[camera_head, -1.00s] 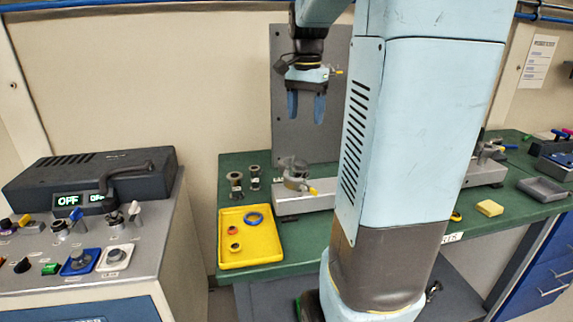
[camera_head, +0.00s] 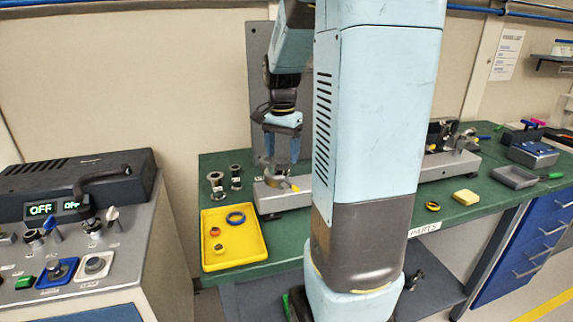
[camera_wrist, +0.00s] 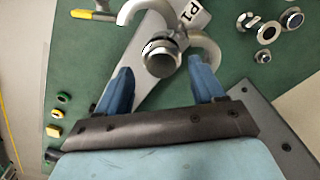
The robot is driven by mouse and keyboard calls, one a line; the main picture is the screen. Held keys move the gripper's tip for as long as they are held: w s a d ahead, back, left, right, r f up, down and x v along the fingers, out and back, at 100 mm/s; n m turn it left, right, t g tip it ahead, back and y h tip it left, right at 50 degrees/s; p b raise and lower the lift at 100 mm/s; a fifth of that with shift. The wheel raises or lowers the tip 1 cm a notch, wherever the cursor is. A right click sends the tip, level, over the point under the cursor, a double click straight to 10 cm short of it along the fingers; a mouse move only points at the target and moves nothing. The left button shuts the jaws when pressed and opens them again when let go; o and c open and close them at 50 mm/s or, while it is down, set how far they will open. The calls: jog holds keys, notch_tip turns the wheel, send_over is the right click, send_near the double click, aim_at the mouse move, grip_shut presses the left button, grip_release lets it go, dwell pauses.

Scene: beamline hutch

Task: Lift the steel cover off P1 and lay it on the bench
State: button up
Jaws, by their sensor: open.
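My gripper (camera_head: 282,150) hangs over the left end of the grey rail (camera_head: 280,203) on the green bench, pointing down with its blue fingers apart. In the wrist view my open gripper (camera_wrist: 161,72) has a finger on either side of a round steel piece (camera_wrist: 160,60), which looks like the cover. I cannot tell whether either finger touches it. Curved steel pipes rise around it, and a white label (camera_wrist: 192,15) reading P1 lies beside it. In the head view the fingers partly hide the steel fitting (camera_head: 268,170).
A yellow tray (camera_head: 207,250) with a blue ring and small rings lies at the bench's front left. Two flanged steel pieces (camera_head: 216,185) stand behind it. A yellow-handled valve (camera_wrist: 82,14) is near P1. A grey upright plate (camera_head: 258,85) stands behind. Bare green bench lies before the rail.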

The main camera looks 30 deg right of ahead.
jog(key=shift+f, duration=1.1)
jog(key=shift+c, duration=0.5)
jog(key=c, duration=0.8)
jog(key=shift+o, duration=0.2)
